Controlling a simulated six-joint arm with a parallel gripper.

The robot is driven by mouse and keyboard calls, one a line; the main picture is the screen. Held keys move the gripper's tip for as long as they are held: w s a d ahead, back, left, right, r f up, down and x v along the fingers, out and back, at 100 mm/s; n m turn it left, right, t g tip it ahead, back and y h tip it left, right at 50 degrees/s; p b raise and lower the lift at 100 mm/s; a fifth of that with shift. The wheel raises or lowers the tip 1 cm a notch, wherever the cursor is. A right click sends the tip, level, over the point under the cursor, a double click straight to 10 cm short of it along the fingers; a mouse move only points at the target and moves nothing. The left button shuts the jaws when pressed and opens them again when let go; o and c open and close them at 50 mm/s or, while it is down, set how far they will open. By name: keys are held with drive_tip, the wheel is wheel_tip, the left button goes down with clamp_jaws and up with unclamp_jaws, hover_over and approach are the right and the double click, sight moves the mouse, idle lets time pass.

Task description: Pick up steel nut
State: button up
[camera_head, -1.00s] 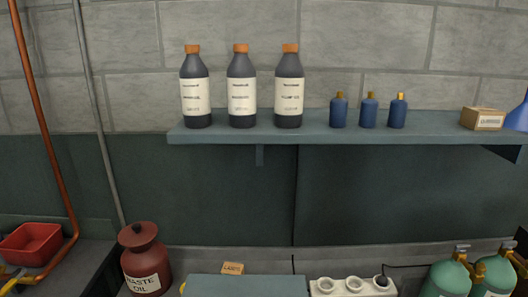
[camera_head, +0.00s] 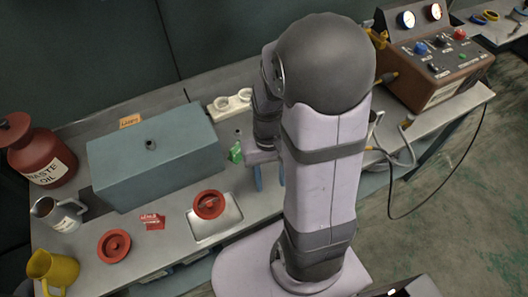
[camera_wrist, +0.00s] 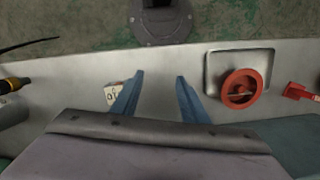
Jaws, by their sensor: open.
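I cannot make out a steel nut for certain in either view. My gripper (camera_head: 270,184) is open and empty above the bench, right of the metal tray (camera_head: 199,235). In the wrist view my gripper (camera_wrist: 159,78) shows two blue fingers spread apart over bare bench. A red wheel-like part (camera_head: 209,204) lies on the tray, with a greyish piece at its middle too small to identify. The wheel (camera_wrist: 254,98) and tray (camera_wrist: 213,62) also show right of the fingers in the wrist view. My arm hides part of the bench.
A blue-grey box (camera_head: 160,165) stands left of my gripper. A second red wheel (camera_head: 114,246), red tag (camera_head: 153,221), steel mug (camera_head: 60,217), yellow jug (camera_head: 58,270) and waste-oil jar (camera_head: 45,160) are farther left. A gauge machine (camera_head: 440,65) stands right. A white marked block (camera_wrist: 114,92) is beside the left finger.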

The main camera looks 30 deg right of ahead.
drive_tip(key=shift+m+t, duration=0.3)
drive_tip(key=shift+m, duration=0.2)
drive_tip(key=w+d, duration=0.1)
drive_tip(key=w, duration=0.1)
drive_tip(key=w+d, duration=0.1)
drive_tip(key=w, duration=0.1)
drive_tip(key=w+d+f, duration=0.1)
drive_tip(key=w, duration=0.1)
drive_tip(key=shift+w+d, duration=0.15)
drive_tip(key=shift+w, duration=0.1)
drive_tip(key=shift+m+t, duration=0.6)
drive_tip(key=shift+t, duration=0.1)
drive_tip(key=w+r, duration=0.1)
drive_tip(key=w, duration=0.1)
drive_tip(key=w+d, duration=0.1)
drive_tip(key=w, duration=0.1)
drive_tip(key=w+r, duration=0.1)
drive_tip(key=w, duration=0.1)
drive_tip(key=shift+w+d+r, duration=0.1)
drive_tip(key=shift+d+r, duration=0.2)
drive_tip(key=shift+m, duration=0.3)
drive_tip(key=shift+s+a+f+p, duration=0.15)
drive_tip(key=shift+f+p, duration=0.4)
drive_tip(key=shift+f, duration=1.3)
drive_tip(key=shift+s+a+f+p, duration=0.1)
drive_tip(key=shift+f+p, duration=0.4)
drive_tip(key=shift+f, duration=1.35)
drive_tip(key=shift+c, duration=0.6)
clamp_jaws()
